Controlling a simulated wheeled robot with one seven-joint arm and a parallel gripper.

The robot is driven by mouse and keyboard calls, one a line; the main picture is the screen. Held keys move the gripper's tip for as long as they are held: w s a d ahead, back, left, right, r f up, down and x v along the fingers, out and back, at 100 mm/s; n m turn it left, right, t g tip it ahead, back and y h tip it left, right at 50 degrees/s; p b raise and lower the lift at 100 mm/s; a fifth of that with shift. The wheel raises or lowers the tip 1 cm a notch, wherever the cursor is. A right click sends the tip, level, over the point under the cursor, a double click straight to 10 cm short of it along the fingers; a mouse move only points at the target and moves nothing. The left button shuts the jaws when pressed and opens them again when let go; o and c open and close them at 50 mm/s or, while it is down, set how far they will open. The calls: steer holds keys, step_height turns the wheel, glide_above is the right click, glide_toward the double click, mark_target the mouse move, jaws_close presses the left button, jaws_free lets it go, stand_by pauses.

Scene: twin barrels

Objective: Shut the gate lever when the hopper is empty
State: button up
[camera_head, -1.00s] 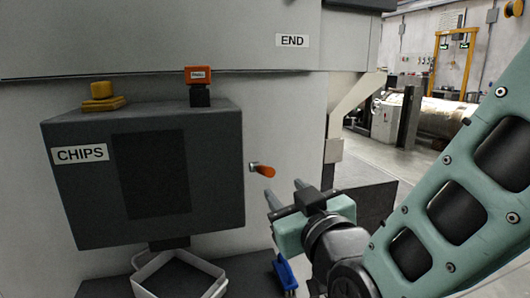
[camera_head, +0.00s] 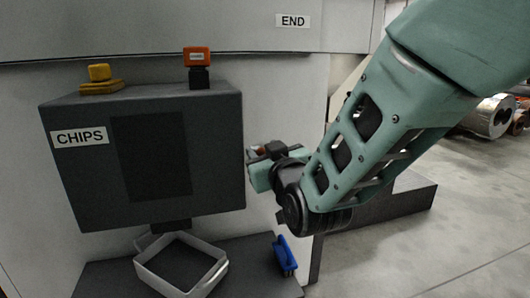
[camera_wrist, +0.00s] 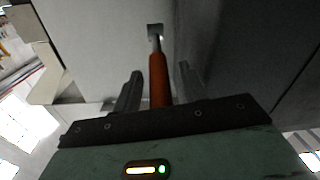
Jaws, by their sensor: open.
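An orange lever handle (camera_wrist: 158,80) on a metal stem comes out of a small plate on the pale machine wall. In the wrist view it lies between the two fingers of my gripper (camera_wrist: 160,72), which are open with a gap on both sides. In the head view my gripper (camera_head: 257,158) is at the right side of the dark grey CHIPS box (camera_head: 85,185) and hides most of the lever. The box has a darker front panel (camera_head: 150,157), uniformly dark; I cannot make out any contents. A white square bin (camera_head: 205,246) stands below the box spout, its visible floor dark.
A yellow knob (camera_head: 99,74) and an orange labelled block (camera_head: 197,55) sit on top of the box. A blue brush-like object (camera_head: 285,255) is on the dark ledge right of the bin.

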jaws_close()
steer(key=shift+r, duration=0.1)
